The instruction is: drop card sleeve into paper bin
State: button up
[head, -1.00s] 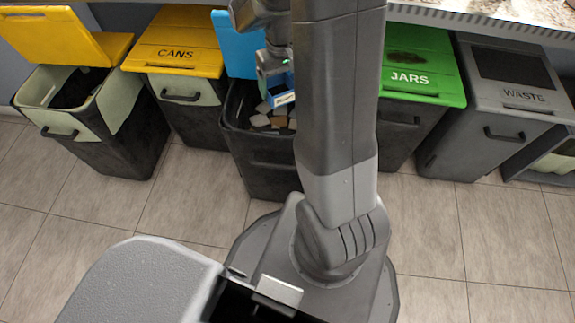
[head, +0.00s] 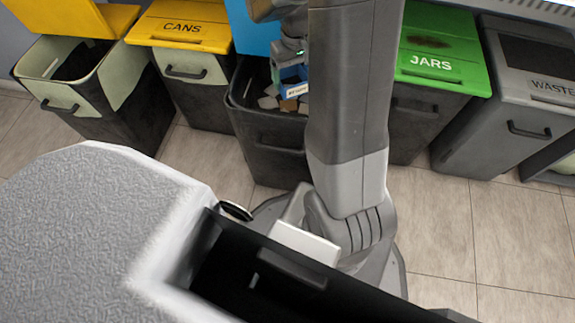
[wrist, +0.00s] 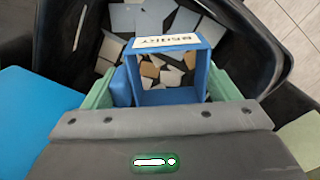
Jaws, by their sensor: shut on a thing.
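The card sleeve (wrist: 204,72) is a blue open-ended box shape with a white lettered label. In the wrist view my gripper (wrist: 166,98), with green fingers, is shut on it. In the head view the sleeve (head: 293,89) shows just below my gripper (head: 290,72), partly hidden by my arm. The sleeve is over the mouth of a dark bin (head: 262,130) with a raised blue lid (head: 252,28). Grey and brown card pieces (wrist: 172,22) lie inside this bin and show through the sleeve. The bin's right side is hidden behind my arm.
To the left stand the yellow-lidded CANS bin (head: 183,28), closed, and another bin (head: 72,68) with its yellow lid raised. To the right are the closed green JARS bin (head: 432,62) and the grey WASTE bin (head: 528,72). Tiled floor (head: 440,225) is clear in front.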

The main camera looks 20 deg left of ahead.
jog(key=o, duration=0.9)
jog(key=shift+c, duration=0.2)
notch_tip(320, 180, up, 14)
jog(key=p, duration=0.5)
jog(key=shift+f, duration=0.1)
notch_tip(320, 180, down, 12)
jog(key=b, duration=0.3)
jog(key=shift+r+p, duration=0.65)
jog(key=shift+r, duration=0.35)
